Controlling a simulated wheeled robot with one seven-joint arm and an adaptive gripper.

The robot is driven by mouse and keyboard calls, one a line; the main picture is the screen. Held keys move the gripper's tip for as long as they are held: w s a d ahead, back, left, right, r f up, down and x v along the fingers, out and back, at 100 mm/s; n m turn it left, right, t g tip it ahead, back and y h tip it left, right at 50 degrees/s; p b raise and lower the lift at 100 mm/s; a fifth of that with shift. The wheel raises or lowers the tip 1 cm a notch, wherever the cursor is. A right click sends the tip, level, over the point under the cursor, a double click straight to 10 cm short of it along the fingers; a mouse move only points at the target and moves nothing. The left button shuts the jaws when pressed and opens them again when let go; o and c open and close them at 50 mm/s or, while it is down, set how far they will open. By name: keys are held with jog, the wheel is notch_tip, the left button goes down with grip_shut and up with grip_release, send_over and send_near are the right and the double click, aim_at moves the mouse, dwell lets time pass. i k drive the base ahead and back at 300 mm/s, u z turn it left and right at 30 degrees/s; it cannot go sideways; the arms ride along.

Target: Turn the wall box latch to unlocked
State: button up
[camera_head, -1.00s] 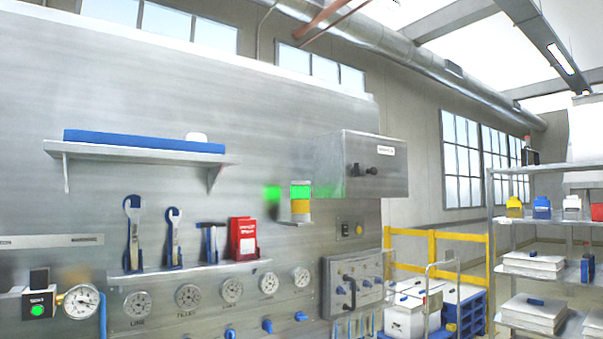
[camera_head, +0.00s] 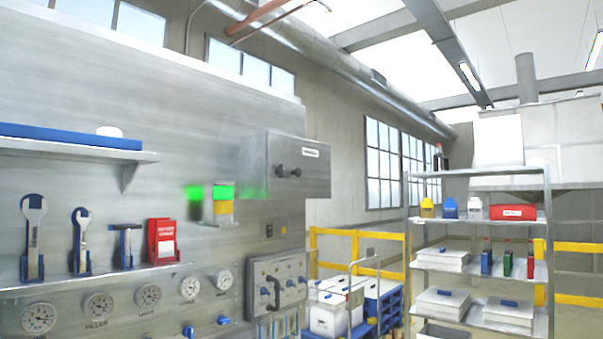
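The grey wall box (camera_head: 270,168) is mounted on the metal wall panel, right of the picture's middle-left. A dark latch knob (camera_head: 294,172) sticks out from its front face, below a small white label. Its lock position is too small to tell. A second dark round piece sits on the face just left of the knob. My gripper and arm are not in view.
A green-lit signal lamp (camera_head: 223,205) stands left of the box. Below is a panel with a black handle (camera_head: 274,292). A blue-topped shelf (camera_head: 70,145), tools and gauges line the wall. A metal rack (camera_head: 480,225) stands right, with yellow railing behind.

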aim_at(280, 171)
jog(key=k, duration=0.55)
jog(key=z, duration=0.55)
jog(key=i, duration=1.7)
jog(key=u, duration=0.45)
